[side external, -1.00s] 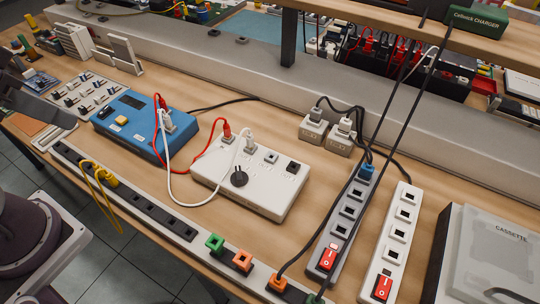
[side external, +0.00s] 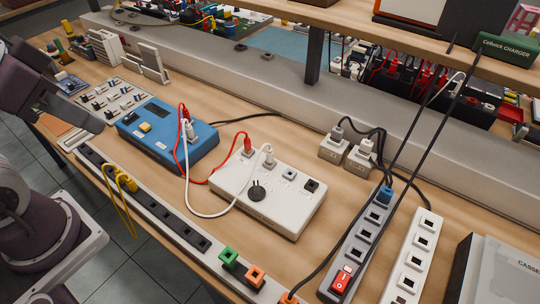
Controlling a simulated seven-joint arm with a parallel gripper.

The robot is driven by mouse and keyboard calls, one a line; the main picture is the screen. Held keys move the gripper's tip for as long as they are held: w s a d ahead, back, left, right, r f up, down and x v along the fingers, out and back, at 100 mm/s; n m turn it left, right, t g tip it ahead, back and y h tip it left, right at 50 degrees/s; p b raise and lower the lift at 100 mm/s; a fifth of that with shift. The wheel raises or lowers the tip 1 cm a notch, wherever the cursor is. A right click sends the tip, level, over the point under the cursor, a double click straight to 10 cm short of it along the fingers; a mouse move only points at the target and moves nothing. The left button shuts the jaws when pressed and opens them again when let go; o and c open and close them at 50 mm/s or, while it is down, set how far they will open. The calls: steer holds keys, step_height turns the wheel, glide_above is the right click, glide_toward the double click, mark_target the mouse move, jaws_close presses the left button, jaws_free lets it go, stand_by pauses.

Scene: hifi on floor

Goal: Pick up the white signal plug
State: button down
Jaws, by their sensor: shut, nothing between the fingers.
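A white signal cable arcs between two boxes. One white plug (side external: 188,131) stands in the blue box (side external: 160,146), next to a red plug. The other white plug (side external: 268,157) stands in the white box (side external: 292,213), next to another red plug (side external: 247,147). Both white plugs look upright and seated. I cannot tell which of them is the named one. My gripper (side external: 88,117), dark and partly cut off by the left edge, is shut and empty. It is left of the blue box, over the switch panel's near side, apart from both white plugs.
A long socket strip (side external: 180,229) with yellow, green and orange plugs runs along the front edge. Two power strips (side external: 362,235) with cables stand at the right. A shelf post (side external: 313,55) stands behind. Bare wood lies between the white box and the power strips.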

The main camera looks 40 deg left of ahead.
steer(key=c, duration=1.3)
jaws_free()
steer(key=n+g, duration=0.6)
steer(key=n, duration=1.2)
glide_above(270, 152)
steer(key=f, duration=1.8)
steer(key=shift+a, duration=0.2)
step_height(270, 152, down, 7)
steer(key=shift+d+r, duration=0.15)
steer(key=shift+c, duration=0.2)
